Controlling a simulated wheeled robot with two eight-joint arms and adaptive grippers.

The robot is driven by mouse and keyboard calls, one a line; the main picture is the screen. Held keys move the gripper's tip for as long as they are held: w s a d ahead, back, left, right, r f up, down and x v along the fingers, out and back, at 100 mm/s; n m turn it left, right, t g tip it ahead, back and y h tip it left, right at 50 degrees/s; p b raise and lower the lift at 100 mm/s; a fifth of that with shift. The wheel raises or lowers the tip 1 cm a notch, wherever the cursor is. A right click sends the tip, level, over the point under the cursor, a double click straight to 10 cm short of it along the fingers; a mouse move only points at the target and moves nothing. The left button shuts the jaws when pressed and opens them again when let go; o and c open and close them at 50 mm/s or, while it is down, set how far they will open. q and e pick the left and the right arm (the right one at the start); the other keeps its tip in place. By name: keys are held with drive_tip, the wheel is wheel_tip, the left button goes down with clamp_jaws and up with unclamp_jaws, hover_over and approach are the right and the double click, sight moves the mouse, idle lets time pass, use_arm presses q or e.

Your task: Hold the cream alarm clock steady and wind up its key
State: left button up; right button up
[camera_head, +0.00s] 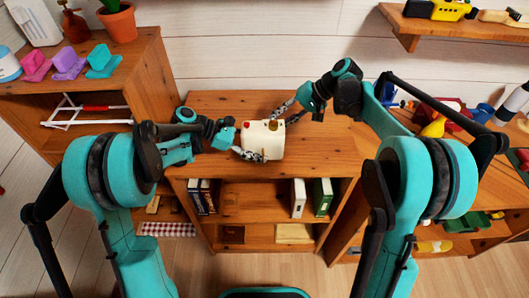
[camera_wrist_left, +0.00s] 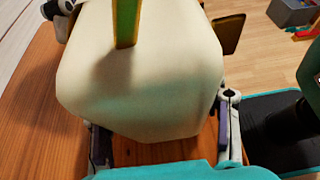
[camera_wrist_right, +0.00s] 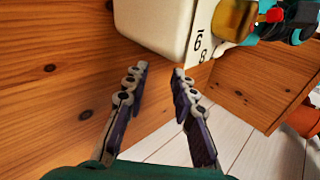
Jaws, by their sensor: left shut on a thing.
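The cream alarm clock (camera_head: 262,143) is a boxy body above the wooden cabinet top. A red knob (camera_head: 247,125) and a brass-coloured part (camera_head: 273,125), which looks like the key, show on it. My left gripper (camera_head: 247,142) is shut on the clock from the left, one finger along its near side. In the left wrist view the clock's cream body (camera_wrist_left: 150,90) fills the middle between the fingers. My right gripper (camera_head: 289,112) is open and empty beside the clock's far right. In the right wrist view its fingers (camera_wrist_right: 160,85) stand apart below the clock (camera_wrist_right: 160,25), whose face shows numerals.
The wooden cabinet top (camera_head: 325,155) is clear around the clock. Books (camera_head: 322,197) stand on the shelf below. A left shelf holds a potted plant (camera_head: 118,24) and coloured items. A red toolbox-like object (camera_head: 445,113) and other things stand at right.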

drive_tip(key=a+r+n+h, duration=0.2)
drive_tip(key=a+r+h, duration=0.1)
drive_tip(key=a+r, duration=0.25)
wheel_tip(320, 180, up, 5)
drive_tip(key=g+h, duration=0.1)
drive_tip(key=h, duration=0.4)
hover_over(263, 152)
wheel_tip(263, 152, down, 12)
drive_tip(key=shift+r, duration=0.25)
clamp_jaws()
